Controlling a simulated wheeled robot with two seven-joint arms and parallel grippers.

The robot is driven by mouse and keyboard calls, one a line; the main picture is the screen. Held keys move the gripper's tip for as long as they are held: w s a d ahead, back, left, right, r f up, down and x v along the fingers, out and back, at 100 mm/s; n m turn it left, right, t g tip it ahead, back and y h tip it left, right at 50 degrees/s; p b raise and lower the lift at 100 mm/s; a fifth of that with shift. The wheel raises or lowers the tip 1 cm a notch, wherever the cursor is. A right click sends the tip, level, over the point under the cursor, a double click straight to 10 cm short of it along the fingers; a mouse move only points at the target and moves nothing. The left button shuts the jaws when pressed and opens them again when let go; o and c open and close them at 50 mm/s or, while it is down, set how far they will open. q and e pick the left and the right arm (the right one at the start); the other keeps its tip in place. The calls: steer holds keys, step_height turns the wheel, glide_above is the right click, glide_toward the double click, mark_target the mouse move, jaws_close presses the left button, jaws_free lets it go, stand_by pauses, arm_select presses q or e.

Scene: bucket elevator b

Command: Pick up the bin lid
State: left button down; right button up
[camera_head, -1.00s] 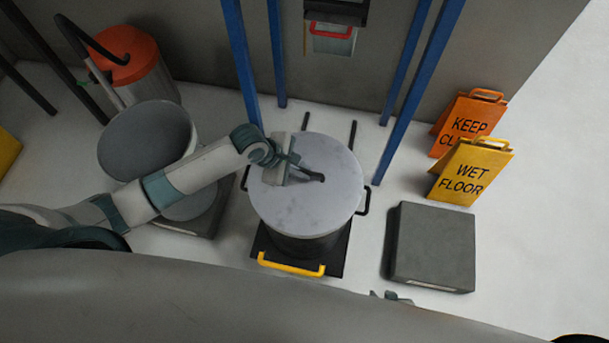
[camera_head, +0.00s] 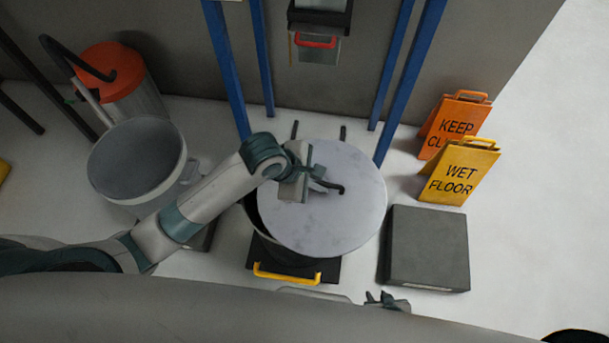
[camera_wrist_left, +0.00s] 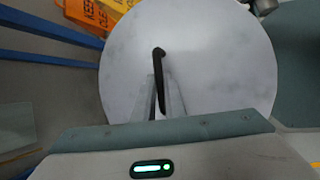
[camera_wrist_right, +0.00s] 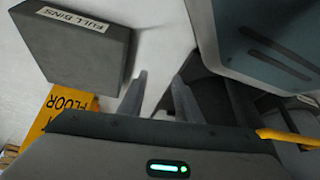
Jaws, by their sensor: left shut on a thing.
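The bin lid (camera_head: 345,225) is a round pale grey disc with a dark bar handle (camera_head: 334,188). My left gripper (camera_head: 320,182) is shut on the handle and holds the lid up. The lid sits off-centre to the right over the dark bin (camera_head: 252,212), whose open left rim shows. The left wrist view shows the handle (camera_wrist_left: 159,75) between the fingers, with the lid (camera_wrist_left: 225,60) behind. My right gripper (camera_head: 388,301) is low, near the front, apart from the lid. Its fingers (camera_wrist_right: 158,95) are spread and empty.
A yellow-handled black base (camera_head: 315,270) lies under the bin. A grey platform (camera_head: 428,245) is at the right, marked "FULL BINS" in the right wrist view. Yellow (camera_head: 460,172) and orange (camera_head: 452,125) signs stand behind it. An open grey bin (camera_head: 137,165) is at left. Blue posts (camera_head: 228,70) stand behind.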

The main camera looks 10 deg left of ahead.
mark_target(327, 198)
arm_select(q)
steer(key=shift+s+d+r, duration=0.25)
steer(key=shift+d+r, duration=0.1)
steer(key=shift+d, duration=0.1)
steer(key=shift+s+d+r, duration=0.25)
steer(key=shift+d+r, duration=0.05)
steer(key=shift+d, duration=0.15)
steer(key=shift+s+d+r, duration=0.1)
steer(key=shift+d+r, duration=0.05)
steer(key=shift+d, duration=0.05)
steer(key=shift+d+r, duration=0.1)
arm_select(e)
steer(key=shift+s+a, duration=0.4)
steer(key=shift+a, duration=0.05)
